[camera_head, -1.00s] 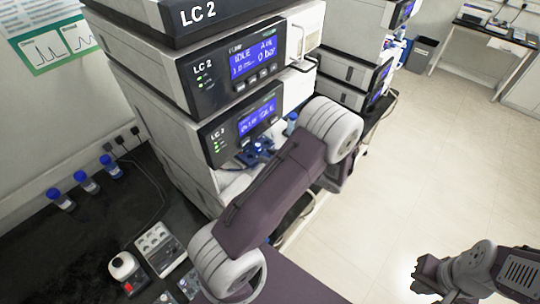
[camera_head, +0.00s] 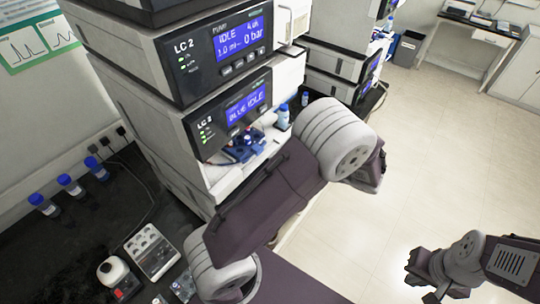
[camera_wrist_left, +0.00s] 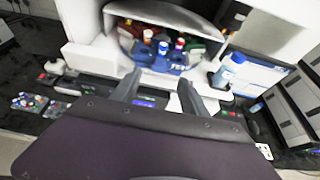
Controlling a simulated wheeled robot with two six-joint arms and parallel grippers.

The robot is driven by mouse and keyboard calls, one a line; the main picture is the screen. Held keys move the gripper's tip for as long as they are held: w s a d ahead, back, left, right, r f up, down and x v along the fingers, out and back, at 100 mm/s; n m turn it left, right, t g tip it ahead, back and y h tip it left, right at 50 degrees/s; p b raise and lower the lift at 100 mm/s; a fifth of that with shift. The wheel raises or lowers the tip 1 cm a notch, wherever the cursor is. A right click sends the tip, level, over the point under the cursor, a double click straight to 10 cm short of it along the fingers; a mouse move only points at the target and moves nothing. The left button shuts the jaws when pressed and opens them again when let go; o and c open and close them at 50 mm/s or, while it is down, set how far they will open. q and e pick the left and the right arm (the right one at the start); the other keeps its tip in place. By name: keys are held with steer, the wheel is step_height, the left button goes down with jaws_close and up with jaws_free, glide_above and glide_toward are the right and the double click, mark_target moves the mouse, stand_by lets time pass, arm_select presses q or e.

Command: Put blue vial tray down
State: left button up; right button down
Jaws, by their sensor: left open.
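The blue vial tray (camera_wrist_left: 165,60) sits inside the open, lit bay of the LC 2 instrument, with several coloured vial caps above it. In the head view the tray (camera_head: 245,147) shows beneath the lower display, partly hidden by my left arm. My left gripper (camera_wrist_left: 158,95) is open and empty, its two fingers apart in front of the tray and clear of it. My left arm hides this gripper in the head view. My right gripper (camera_head: 424,284) hangs over the floor at lower right, away from the instrument; its jaw opening is unclear.
The LC 2 stack (camera_head: 165,110) rises close beside my left arm. A blue-capped bottle (camera_wrist_left: 232,68) stands right of the bay. Small vial racks (camera_wrist_left: 30,102) lie on the dark bench at left. Several blue-capped bottles (camera_head: 70,185) stand along the wall. Open floor (camera_head: 450,160) lies to the right.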

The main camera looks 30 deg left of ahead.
arm_select(q)
steer(key=s+d+f+n+h, duration=0.3)
steer(key=s+n+h, duration=0.35)
steer(key=n, duration=0.35)
steer(key=s+d+f+n+h, duration=0.3)
steer(key=s+f+n+h, duration=0.15)
steer(key=n+h, duration=0.35)
step_height(320, 180, down, 13)
steer(key=n+b, duration=0.1)
steer(key=b, duration=1.3)
steer(key=shift+d+y, duration=0.35)
steer(key=shift+d, duration=0.05)
